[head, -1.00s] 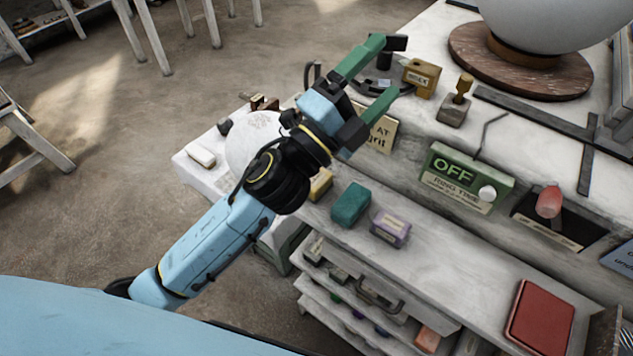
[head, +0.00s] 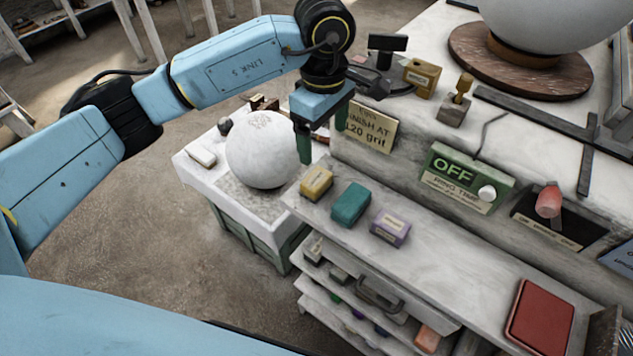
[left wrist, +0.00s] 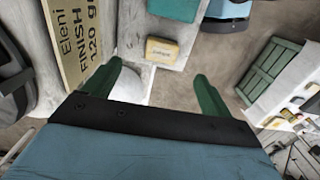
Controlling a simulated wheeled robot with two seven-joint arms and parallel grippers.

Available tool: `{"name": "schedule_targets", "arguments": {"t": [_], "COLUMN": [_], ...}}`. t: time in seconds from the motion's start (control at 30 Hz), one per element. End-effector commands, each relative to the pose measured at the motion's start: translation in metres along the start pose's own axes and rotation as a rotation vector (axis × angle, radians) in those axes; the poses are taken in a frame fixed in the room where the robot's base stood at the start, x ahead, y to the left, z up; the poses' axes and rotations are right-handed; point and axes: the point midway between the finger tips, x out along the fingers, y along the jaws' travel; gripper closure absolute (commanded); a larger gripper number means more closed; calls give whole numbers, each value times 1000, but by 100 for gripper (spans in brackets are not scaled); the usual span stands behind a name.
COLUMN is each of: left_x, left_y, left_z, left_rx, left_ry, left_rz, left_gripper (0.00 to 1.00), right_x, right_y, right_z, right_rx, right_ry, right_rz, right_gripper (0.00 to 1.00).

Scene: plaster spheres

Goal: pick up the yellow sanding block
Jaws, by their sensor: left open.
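The yellow sanding block (head: 316,184) lies at the left end of the pale shelf, left of a teal block (head: 350,204) and a purple block (head: 390,227). My left gripper (head: 320,148) is open and empty, pointing down just above and behind the yellow block in the head view. In the left wrist view the yellow block (left wrist: 162,50) shows beyond and between the two green fingers (left wrist: 158,88), not touched by them. My right gripper is in neither view.
A white plaster sphere (head: 262,157) stands on a lower table left of the shelf. A "120 grit" sign (head: 366,128) stands close behind the gripper. A green OFF box (head: 466,178) and a red pad (head: 540,317) are farther right.

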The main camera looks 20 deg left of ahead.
Motion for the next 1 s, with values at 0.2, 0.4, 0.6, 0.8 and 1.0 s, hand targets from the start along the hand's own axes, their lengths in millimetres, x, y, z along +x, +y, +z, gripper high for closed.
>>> {"name": "schedule_targets", "arguments": {"t": [0.2, 0.4, 0.6, 0.8, 1.0], "left_x": [34, 68, 82, 110, 130], "left_y": [-2, -2, -3, -8, -7], "left_z": [-5, -5, -5, -3, -4], "left_rx": [-2, -2, 0, 0, 0], "left_ry": [21, 18, 18, 16, 18], "left_rz": [-12, -10, -8, -11, -7], "left_gripper": [15, 15, 15, 15, 15], "right_x": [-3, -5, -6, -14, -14], "right_y": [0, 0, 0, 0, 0], "right_z": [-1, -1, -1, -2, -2], "right_rx": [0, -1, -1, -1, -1], "right_ry": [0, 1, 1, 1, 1], "right_rz": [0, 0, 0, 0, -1], "right_gripper": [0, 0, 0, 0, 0]}}
